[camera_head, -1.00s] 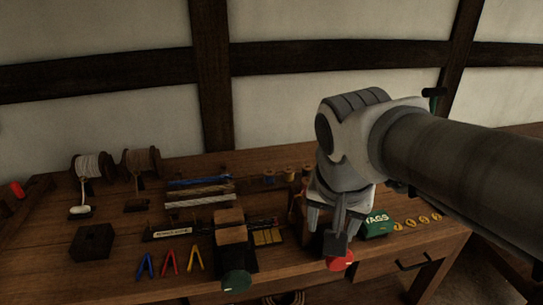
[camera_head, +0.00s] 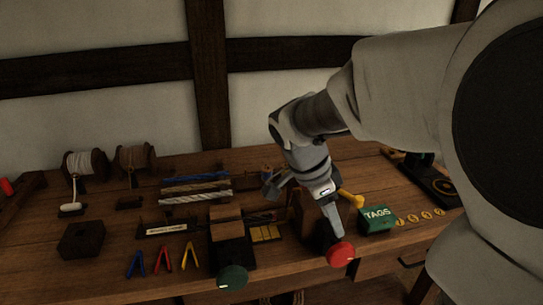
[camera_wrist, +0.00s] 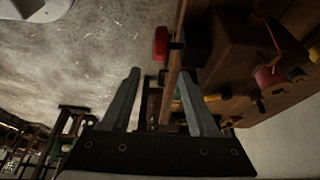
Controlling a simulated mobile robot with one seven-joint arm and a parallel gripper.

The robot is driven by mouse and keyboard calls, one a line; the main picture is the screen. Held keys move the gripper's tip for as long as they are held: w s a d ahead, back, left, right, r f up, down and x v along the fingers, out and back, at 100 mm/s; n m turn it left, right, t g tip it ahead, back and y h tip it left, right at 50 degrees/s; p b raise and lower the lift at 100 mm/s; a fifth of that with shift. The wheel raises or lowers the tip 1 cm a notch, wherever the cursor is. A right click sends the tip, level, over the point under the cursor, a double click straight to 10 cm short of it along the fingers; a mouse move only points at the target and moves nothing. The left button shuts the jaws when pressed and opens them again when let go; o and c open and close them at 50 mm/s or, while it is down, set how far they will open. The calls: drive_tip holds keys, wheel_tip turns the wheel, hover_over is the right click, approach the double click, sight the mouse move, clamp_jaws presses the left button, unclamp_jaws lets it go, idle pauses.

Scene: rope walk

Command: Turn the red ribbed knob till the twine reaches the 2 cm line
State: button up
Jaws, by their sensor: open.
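The red knob (camera_head: 340,254) sits at the bench's front edge, on the front of a dark wooden block (camera_head: 305,213). In the wrist view the red knob (camera_wrist: 161,43) stands out over the floor beside the bench edge, ahead of my fingertips. My gripper (camera_wrist: 159,75) is open, with an empty gap between its fingers and the knob beyond the tips. In the head view my gripper (camera_head: 332,218) is just above and behind the knob. I cannot tell whether it touches. The twine and the 2 cm line cannot be made out.
A green knob (camera_head: 232,278) fronts another block to the left. A green TAGS box (camera_head: 377,218) stands right of my gripper. Several coloured clips, rope lengths and two spools (camera_head: 85,163) lie farther left.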

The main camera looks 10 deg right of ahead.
sight(345, 253)
drive_tip(key=b+x, duration=0.2)
drive_tip(key=x, duration=1.2)
drive_tip(key=shift+s+f, duration=0.1)
drive_tip(key=shift+f, duration=0.1)
clamp_jaws()
